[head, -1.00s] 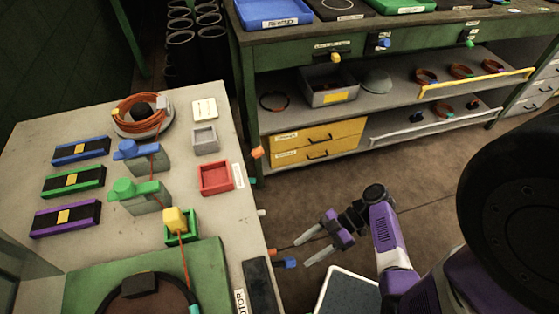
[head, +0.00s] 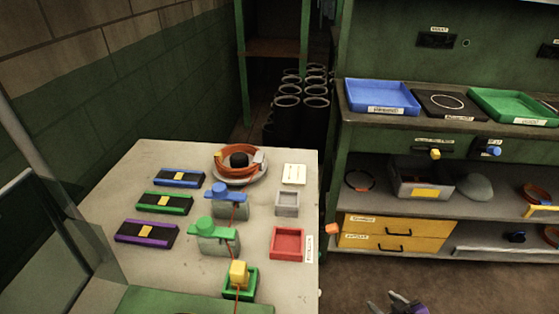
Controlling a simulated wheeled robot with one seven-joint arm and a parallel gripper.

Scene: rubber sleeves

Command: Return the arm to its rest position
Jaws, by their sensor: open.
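My gripper (head: 388,304) shows only in part at the bottom edge of the head view, right of the pale workbench (head: 130,272). Its light fingers stand apart with nothing seen between them. A bit of its purple body shows beside them. It is over the floor, clear of the bench and of the shelf unit. The rest of my arm is below the picture, so its pose is hidden.
The bench holds an orange cable coil (head: 240,160), a red tray (head: 287,243), and blue (head: 229,202) and green (head: 214,237) clamps. Yellow drawers (head: 395,236) stand behind my gripper. Open floor (head: 450,285) lies right of it.

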